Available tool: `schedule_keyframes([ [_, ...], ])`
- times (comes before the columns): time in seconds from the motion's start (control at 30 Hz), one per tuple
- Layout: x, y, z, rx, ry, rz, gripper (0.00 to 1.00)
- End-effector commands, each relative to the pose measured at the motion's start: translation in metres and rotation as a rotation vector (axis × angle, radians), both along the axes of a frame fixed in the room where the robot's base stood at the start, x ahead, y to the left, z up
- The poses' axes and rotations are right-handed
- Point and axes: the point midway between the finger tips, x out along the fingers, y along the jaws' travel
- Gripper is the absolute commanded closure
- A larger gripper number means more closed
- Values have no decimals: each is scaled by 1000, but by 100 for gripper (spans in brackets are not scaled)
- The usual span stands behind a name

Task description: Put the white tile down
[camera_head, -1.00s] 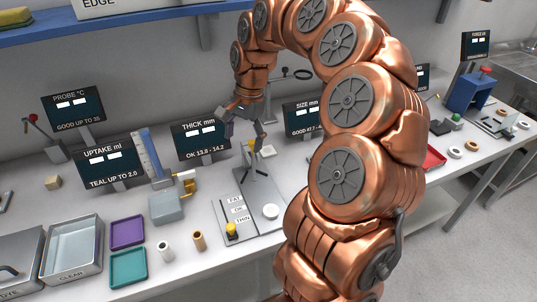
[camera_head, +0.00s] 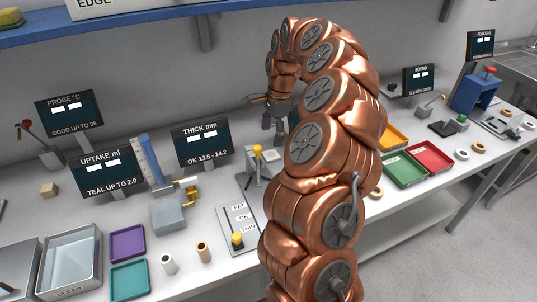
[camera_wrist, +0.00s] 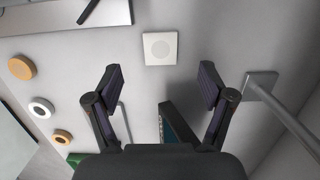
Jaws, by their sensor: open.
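My gripper (camera_head: 273,125) is over the back of the bench, right of the THICK display, partly hidden by my arm. In the wrist view my gripper (camera_wrist: 160,82) is open, with nothing between its dark fingers. A flat white square (camera_wrist: 160,48) with a paler grey round centre lies on the grey bench just beyond the fingertips, roughly centred between them and apart from both. It is the likeliest white tile; I cannot tell whether its round centre is a separate piece. My arm hides this spot in the head view.
The thickness gauge (camera_head: 238,220) with a yellow knob stands left of my arm. Green (camera_head: 403,170) and red (camera_head: 431,156) trays lie to the right. Several rings, including a white one (camera_wrist: 41,107), lie at left in the wrist view. A grey post (camera_wrist: 285,115) stands close right.

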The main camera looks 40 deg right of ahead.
Motion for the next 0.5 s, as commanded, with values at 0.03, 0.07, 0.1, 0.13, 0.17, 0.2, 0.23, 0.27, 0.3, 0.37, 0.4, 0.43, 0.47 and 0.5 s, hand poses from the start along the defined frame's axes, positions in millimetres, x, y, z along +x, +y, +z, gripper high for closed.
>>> schedule_keyframes([
  [0.03, -1, -1, -4, 3, 2, -3, 19],
  [0.07, -2, -1, -6, 4, 2, -4, 19],
  [0.1, -2, -1, -10, 5, 3, -5, 19],
  [0.13, -3, -2, -13, 5, 2, -7, 19],
  [0.17, -3, -2, -15, 3, 1, -7, 19],
  [0.2, -3, -2, -17, 2, 1, -8, 19],
  [0.23, -3, -3, -19, 2, 0, -8, 19],
  [0.27, -2, -3, -20, 2, -1, -8, 19],
  [0.3, -2, -3, -22, 1, -2, -8, 19],
  [0.37, -2, -3, -26, 3, -2, -8, 19],
  [0.4, -2, -3, -30, 3, -1, -7, 19],
  [0.43, -2, -3, -34, 4, 1, -7, 19],
  [0.47, -2, -3, -38, 6, 2, -6, 19],
  [0.5, -2, -3, -43, 6, 2, -5, 19],
])
